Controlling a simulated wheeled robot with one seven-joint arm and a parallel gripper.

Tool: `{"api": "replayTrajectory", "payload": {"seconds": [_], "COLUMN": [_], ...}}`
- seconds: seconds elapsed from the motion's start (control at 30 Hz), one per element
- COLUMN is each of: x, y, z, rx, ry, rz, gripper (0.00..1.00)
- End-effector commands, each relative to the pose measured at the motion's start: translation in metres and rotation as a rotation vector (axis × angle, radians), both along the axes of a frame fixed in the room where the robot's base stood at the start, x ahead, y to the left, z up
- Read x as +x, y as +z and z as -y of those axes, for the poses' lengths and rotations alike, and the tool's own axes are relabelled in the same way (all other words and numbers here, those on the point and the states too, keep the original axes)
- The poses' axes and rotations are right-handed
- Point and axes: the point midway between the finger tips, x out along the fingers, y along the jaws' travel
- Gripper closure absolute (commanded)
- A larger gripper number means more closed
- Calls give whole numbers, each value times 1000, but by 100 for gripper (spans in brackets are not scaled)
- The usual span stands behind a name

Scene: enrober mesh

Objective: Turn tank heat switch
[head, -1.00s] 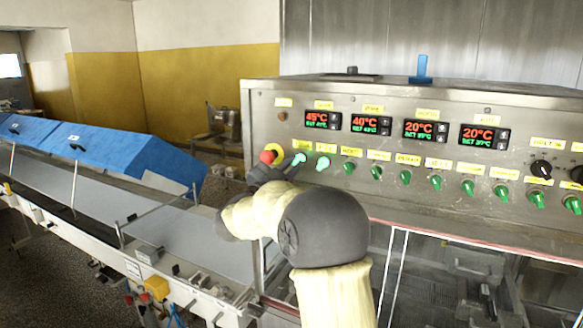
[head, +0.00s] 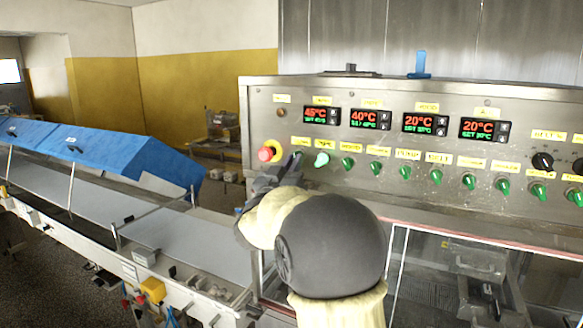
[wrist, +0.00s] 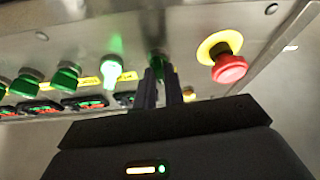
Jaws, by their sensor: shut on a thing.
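A row of green rotary switches runs along the steel control panel (head: 262,110). My gripper (head: 296,158) is at the left end of this row, just right of the red emergency stop (head: 269,151). In the wrist view my gripper (wrist: 165,85) is shut on a dark green switch (wrist: 157,60), mostly hidden between the fingers. Beside it is a brightly lit pale green switch (wrist: 111,70), which also shows in the head view (head: 321,159). The yellow labels are too blurred to read, so I cannot confirm which switch is tank heat.
Several temperature displays (head: 371,119) sit above the switches. Black knobs (head: 542,162) are at the panel's right. The emergency stop stands out close to my fingers. A conveyor (head: 180,240) with blue covers (head: 85,150) lies at left. A glazed housing (head: 450,270) is below the panel.

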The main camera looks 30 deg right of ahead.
Motion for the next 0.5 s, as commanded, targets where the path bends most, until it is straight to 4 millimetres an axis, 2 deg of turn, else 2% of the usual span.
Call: {"api": "replayTrajectory", "payload": {"seconds": [0.2, 0.5], "x": [-2, -3], "y": [2, 3], "z": [0, 1], "rx": [-116, -217], "ry": [2, 1], "rz": [-146, -277], "gripper": [100, 100]}}
